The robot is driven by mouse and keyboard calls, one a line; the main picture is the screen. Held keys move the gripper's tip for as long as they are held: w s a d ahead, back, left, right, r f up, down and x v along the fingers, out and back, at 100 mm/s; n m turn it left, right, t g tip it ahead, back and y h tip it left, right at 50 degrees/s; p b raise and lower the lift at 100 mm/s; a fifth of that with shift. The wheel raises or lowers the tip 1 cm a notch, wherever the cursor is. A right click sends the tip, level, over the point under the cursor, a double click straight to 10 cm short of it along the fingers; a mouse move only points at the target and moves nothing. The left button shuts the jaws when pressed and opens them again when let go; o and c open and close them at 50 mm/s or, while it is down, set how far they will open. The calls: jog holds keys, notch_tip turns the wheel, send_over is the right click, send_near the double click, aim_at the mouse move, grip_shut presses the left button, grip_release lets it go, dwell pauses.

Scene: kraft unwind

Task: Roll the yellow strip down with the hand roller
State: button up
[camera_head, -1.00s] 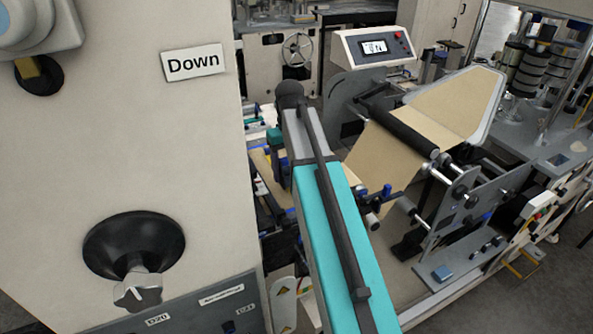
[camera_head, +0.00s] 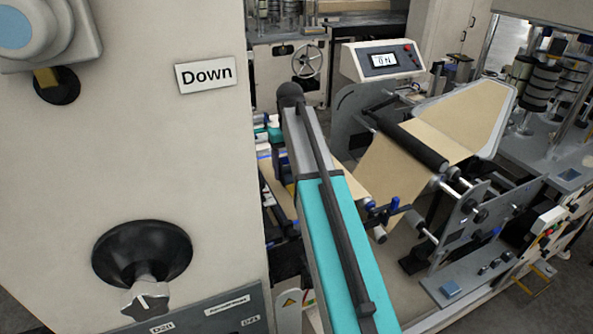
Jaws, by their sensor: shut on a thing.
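My arm, with its teal link, reaches away from the bottom middle and ends at a dark joint. I cannot make out my gripper; whatever lies past that joint is hidden or too small to tell. I cannot pick out the yellow strip or the hand roller. A brown kraft web (camera_head: 388,164) hangs down from a black roller (camera_head: 411,139) on the unwind machine, right of my arm. Another kraft stretch (camera_head: 277,187) shows low down, just left of my arm, partly covered by it.
A large beige cabinet (camera_head: 180,150) with a "Down" label (camera_head: 206,75) and a black knob (camera_head: 142,255) fills the left side. A display box (camera_head: 383,60) stands behind the rollers. Grey side plates and shafts (camera_head: 465,225) crowd the right. Floor shows at the lower right.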

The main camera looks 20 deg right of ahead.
jog(key=shift+w+r+b, duration=0.15)
jog(key=shift+w+b, duration=0.15)
jog(key=shift+w, duration=2)
jog(key=shift+w+r+b, duration=0.1)
jog(key=shift+w+b, duration=0.15)
jog(key=shift+w, duration=2.05)
jog(key=shift+s+f, duration=0.1)
jog(key=shift+f, duration=0.3)
jog(key=shift+f+b, duration=0.5)
jog(key=shift+f, duration=0.85)
jog(key=shift+f, duration=0.3)
